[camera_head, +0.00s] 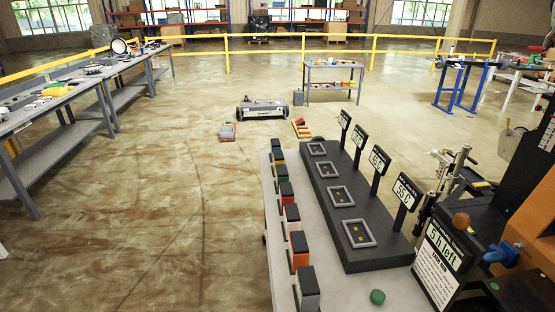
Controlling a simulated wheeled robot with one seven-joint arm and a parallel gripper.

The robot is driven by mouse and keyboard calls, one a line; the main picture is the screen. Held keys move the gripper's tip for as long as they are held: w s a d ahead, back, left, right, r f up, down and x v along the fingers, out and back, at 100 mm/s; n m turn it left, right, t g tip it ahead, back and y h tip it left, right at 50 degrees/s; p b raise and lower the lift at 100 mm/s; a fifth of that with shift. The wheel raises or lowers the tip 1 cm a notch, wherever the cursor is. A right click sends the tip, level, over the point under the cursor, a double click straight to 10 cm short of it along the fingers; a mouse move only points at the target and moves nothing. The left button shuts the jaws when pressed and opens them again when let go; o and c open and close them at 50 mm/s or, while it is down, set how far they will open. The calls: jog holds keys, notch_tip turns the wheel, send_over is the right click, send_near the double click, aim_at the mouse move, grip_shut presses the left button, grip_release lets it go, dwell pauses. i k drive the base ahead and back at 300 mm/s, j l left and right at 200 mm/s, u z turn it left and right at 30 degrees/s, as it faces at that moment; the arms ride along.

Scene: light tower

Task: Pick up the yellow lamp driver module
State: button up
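A row of small box-shaped modules with black tops stands along the left edge of the grey table. Nearer ones include a red module (285,190) and an orange module (300,257). Nothing is seen holding any of them. My gripper is not in view.
The floor to the left is open.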

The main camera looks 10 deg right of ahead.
aim_at(279, 157)
jog(key=j+u, duration=0.45)
jog(key=k+j+u, duration=0.1)
jog(key=j+u, duration=0.15)
jog(key=u, duration=0.2)
jog(key=j+u, duration=0.45)
jog(key=i+j+u, duration=0.1)
jog(key=u, duration=0.35)
jog(key=i+j+z, duration=0.15)
jog(key=i+z, duration=0.15)
jog(key=i, duration=0.15)
jog(key=i+j+z, duration=0.25)
jog(key=i, duration=0.2)
jog(key=i+l+z, duration=0.3)
jog(key=i+z, duration=0.6)
jog(key=i, duration=0.25)
jog(key=i+z, duration=0.5)
jog(key=i+l+z, duration=0.1)
jog(key=i+z, duration=0.15)
jog(key=i, duration=0.4)
jog(key=i+z, duration=0.3)
jog(key=i, duration=0.3)
jog(key=i+l, duration=0.25)
